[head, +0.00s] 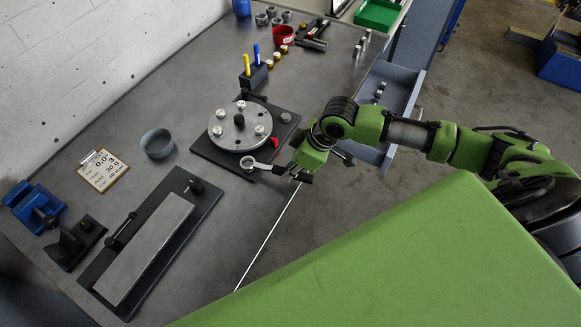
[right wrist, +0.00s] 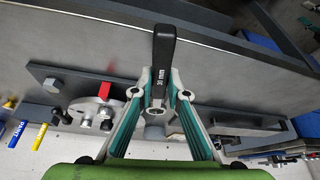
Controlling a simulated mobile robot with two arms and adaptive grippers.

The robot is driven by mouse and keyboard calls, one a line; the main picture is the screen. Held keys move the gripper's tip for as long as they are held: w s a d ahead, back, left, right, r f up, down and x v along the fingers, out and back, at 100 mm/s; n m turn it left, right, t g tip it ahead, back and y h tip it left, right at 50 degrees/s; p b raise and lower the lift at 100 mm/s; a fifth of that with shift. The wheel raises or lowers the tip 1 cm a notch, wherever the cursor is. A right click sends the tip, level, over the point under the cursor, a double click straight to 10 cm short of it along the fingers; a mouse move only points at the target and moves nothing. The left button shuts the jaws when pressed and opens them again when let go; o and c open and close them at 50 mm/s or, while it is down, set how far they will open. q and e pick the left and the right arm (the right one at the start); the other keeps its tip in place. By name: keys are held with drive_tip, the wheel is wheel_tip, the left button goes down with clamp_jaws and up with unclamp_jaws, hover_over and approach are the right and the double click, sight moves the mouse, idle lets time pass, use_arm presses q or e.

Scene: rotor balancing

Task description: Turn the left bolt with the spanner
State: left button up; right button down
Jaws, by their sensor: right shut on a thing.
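The round grey rotor disc (head: 231,140) lies on a dark base plate (head: 204,148), with several bolts on top. The left bolt (head: 217,131) stands near the disc's left edge. My right gripper (head: 298,172) is shut on the spanner (head: 262,166), right of and nearer than the disc. The spanner's ring end points left, near the disc's front edge; I cannot tell whether it touches anything. In the right wrist view, the spanner's black handle (right wrist: 164,50), marked 30 mm, sits between the fingers. My left gripper is not in view.
A long black fixture with a grey bar (head: 145,255) is at front left. A pen block (head: 253,76) stands behind the disc. An open drawer (head: 398,78) juts out at right.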

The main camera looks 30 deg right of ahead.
drive_tip(key=shift+f+b, duration=0.3)
drive_tip(key=shift+f, duration=0.65)
idle(0.3)
drive_tip(key=a+m+p, duration=0.1)
drive_tip(key=p, duration=0.1)
drive_tip(key=s+a+p, duration=0.1)
drive_tip(key=p, duration=0.1)
drive_tip(key=shift+s+r+m+t, duration=0.2)
drive_tip(key=shift+r+m+t, duration=0.1)
drive_tip(key=shift+m, duration=0.1)
drive_tip(key=shift+s+a+f+m+h+p, duration=0.1)
drive_tip(key=shift+s+a+m+h+p, duration=0.25)
drive_tip(key=shift+p, duration=0.2)
drive_tip(key=shift+w+f+m, duration=0.1)
drive_tip(key=shift+f+m, duration=0.05)
drive_tip(key=shift+m, duration=0.1)
